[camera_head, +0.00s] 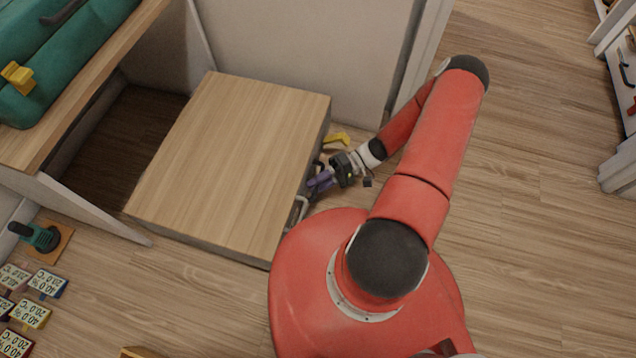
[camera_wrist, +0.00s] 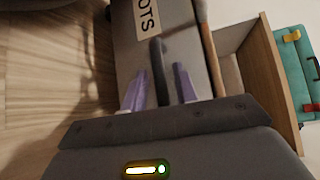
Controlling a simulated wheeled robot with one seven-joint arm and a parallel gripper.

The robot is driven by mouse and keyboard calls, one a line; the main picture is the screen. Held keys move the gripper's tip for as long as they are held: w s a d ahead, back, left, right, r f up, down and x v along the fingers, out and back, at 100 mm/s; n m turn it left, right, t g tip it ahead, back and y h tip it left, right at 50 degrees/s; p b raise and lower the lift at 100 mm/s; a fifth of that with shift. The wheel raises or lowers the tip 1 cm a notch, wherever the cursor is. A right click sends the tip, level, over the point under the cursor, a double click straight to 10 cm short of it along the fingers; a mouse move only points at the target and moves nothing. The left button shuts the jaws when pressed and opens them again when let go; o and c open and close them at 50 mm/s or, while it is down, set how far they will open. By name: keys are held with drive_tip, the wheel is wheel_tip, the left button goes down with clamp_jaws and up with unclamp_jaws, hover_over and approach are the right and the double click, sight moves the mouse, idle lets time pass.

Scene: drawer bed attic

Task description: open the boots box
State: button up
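The boots box (camera_head: 235,160) is a low box with a flat wooden top. Its front side faces my arm and is mostly hidden from the head view. In the wrist view its grey front (camera_wrist: 180,35) carries a white label (camera_wrist: 149,25) reading "OTS", the rest cut off. A dark upright handle (camera_wrist: 157,72) stands on that front. My gripper (camera_head: 314,184) is at the front of the box. Its two purple fingers (camera_wrist: 159,88) are spread, one on each side of the handle, with gaps visible. It is open; the depth of the fingers around the handle is unclear.
A dark recess (camera_head: 125,135) lies left of the box under a wooden ledge with a teal case (camera_head: 60,50). A light curved handle (camera_head: 299,212) and a yellow object (camera_head: 338,138) flank my gripper. Clear floor (camera_head: 540,200) lies right.

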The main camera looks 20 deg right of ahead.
drive_tip(key=shift+o, duration=0.2)
drive_tip(key=shift+d, duration=0.1)
drive_tip(key=w+d+r, duration=0.1)
drive_tip(key=d, duration=0.6)
drive_tip(key=shift+d, duration=0.25)
drive_tip(key=shift+r, duration=0.1)
